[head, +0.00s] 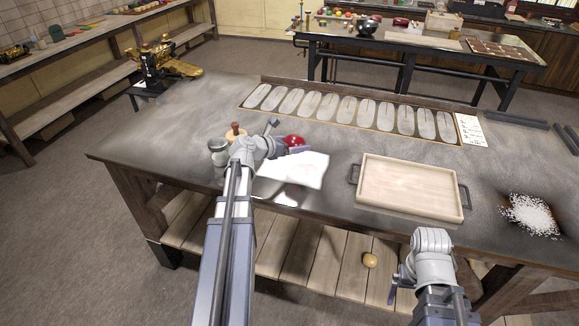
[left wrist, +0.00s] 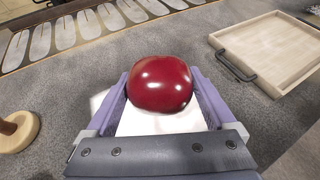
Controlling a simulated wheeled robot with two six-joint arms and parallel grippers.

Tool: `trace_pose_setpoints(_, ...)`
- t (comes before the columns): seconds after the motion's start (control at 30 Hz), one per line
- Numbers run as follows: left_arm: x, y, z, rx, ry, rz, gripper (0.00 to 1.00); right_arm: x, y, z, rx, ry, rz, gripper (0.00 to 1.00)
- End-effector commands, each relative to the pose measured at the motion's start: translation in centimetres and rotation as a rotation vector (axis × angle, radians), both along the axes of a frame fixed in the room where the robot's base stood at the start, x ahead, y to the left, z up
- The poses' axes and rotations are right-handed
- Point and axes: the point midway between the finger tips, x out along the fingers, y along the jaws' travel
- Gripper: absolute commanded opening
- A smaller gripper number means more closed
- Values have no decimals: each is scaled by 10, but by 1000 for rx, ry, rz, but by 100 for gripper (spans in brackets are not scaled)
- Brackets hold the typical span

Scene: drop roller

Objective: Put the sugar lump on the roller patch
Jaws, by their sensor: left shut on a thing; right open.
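A glossy dark red round lump (head: 294,141), which I take for the sugar lump, sits between the fingers of my left gripper (head: 281,138). The left wrist view shows the lump (left wrist: 161,84) large, with a finger on each side, so the gripper is shut on it. A white sheet (head: 308,170) lies just below and beside it; I cannot tell whether the lump touches it. The black and gold roller machine (head: 158,68) stands at the table's far left end. No clearly marked roller patch shows beside it. My right gripper (head: 398,284) is open and empty at the table's front.
A wooden tray with dark handles (head: 410,187) lies right of the sheet. A metal jar (head: 218,152) and a wooden-knobbed thing (head: 235,131) stand left of my left gripper. A long moulded board (head: 350,109) lines the back. White grains (head: 532,214) lie right. The left tabletop is clear.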

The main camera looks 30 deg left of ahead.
Motion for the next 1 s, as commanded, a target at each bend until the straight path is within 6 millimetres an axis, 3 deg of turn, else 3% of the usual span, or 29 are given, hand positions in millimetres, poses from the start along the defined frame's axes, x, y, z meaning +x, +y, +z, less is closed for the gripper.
trace_pose_setpoints(0.03, 13, 6, 0, 1, -6, 40, 21, 0, 0, -1, 0, 0, 0, 100)
trace_pose_setpoints(0.13, 26, 14, 2, 3, -19, 104, 21, 0, 0, -2, 0, 0, 0, 100)
trace_pose_setpoints(0.37, 31, 18, 2, 2, -28, 141, 21, 0, 0, -4, 0, 0, 0, 100)
trace_pose_setpoints(0.57, 30, 18, -18, 2, -28, 139, 21, 0, 0, -23, 0, 0, 0, 100)
trace_pose_setpoints(0.8, 30, 18, -55, 2, -27, 138, 21, 0, 0, -61, 0, 0, 0, 100)
trace_pose_setpoints(1.0, 30, 18, -60, 2, -27, 138, 21, 0, 0, -66, 0, 0, 0, 100)
